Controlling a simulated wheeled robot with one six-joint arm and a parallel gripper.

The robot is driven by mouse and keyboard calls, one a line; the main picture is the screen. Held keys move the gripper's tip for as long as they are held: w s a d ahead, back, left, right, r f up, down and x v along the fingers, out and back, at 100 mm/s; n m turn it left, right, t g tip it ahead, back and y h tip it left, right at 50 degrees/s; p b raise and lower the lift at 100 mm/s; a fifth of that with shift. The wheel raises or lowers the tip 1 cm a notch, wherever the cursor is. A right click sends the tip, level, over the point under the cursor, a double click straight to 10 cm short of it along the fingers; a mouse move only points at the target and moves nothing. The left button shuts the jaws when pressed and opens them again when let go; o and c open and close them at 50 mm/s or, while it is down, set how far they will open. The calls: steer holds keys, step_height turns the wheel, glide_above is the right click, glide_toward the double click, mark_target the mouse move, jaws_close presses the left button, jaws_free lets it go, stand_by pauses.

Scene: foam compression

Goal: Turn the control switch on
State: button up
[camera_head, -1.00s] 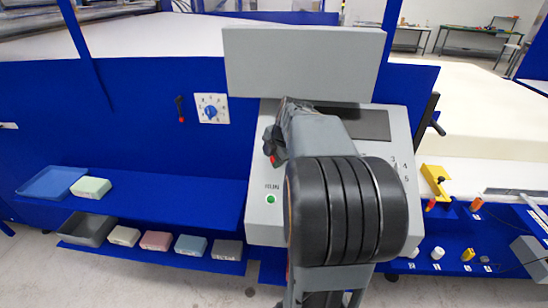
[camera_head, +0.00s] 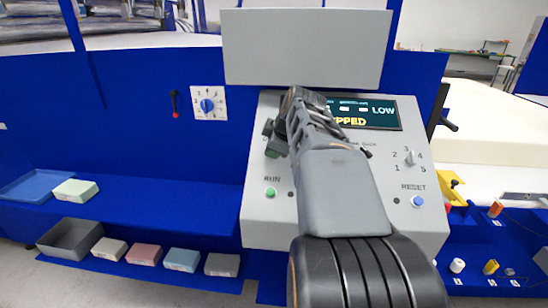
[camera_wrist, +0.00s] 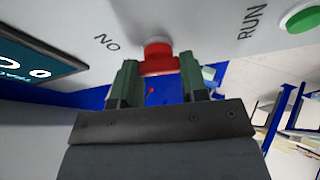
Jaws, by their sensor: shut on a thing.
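The control switch is a red knob (camera_wrist: 158,58) on the grey control panel (camera_head: 262,225). In the wrist view it sits between the two green fingers of my gripper (camera_wrist: 160,78), which is shut on it. Lettering beside it reads as ON upside down. In the head view my gripper (camera_head: 272,146) is at the panel's upper left, and it and the arm hide the knob. The panel's screen (camera_head: 385,116) is lit, with LOW and part of a word ending in PPED readable; its edge also shows in the wrist view (camera_wrist: 28,68).
A green RUN button (camera_head: 270,192) is just below my gripper. A numbered selector (camera_head: 410,157) and a blue RESET button (camera_head: 417,201) are at the panel's right. Coloured foam blocks (camera_head: 144,254) lie on a low blue shelf at left. A blank grey board (camera_head: 305,45) rises behind the panel.

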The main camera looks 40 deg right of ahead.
steer(key=m+h+b, duration=0.1)
steer(key=m+b, duration=0.1)
steer(key=m, duration=0.1)
steer(key=m+t+h+b, duration=0.1)
steer(key=m, duration=0.1)
steer(key=shift+f+m+b, duration=0.1)
steer(key=shift+m+b, duration=0.25)
steer(key=shift+m, duration=0.35)
steer(key=o, duration=0.9)
steer(key=v, duration=1.4)
steer(key=shift+a, duration=0.1)
steer(key=shift+f, duration=0.1)
